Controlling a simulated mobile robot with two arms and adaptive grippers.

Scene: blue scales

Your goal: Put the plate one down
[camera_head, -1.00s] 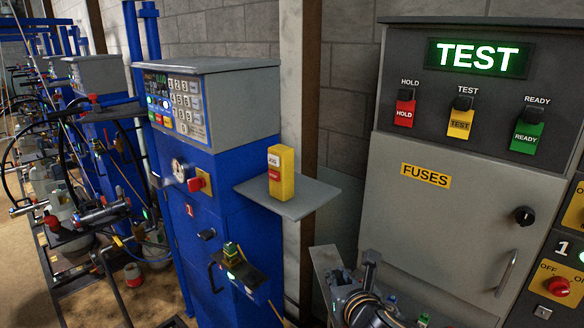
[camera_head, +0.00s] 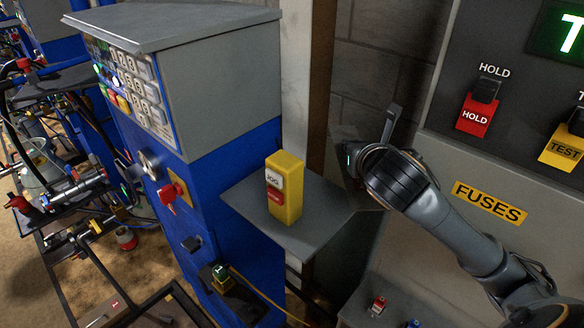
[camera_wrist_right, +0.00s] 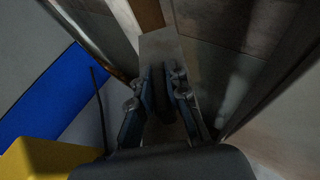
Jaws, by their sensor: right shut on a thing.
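The plate, a flat grey rectangular piece (camera_wrist_right: 160,48), shows in the right wrist view between and beyond the fingers of my right gripper (camera_wrist_right: 168,90). The gripper is shut on it. My left gripper is in neither view.
A grey shelf (camera_head: 311,238) juts from the blue machine (camera_head: 215,190), with the yellow JOG box (camera_head: 287,190) standing on it. The grey fuse cabinet (camera_head: 455,235) stands to the right. The shelf's right part is clear.

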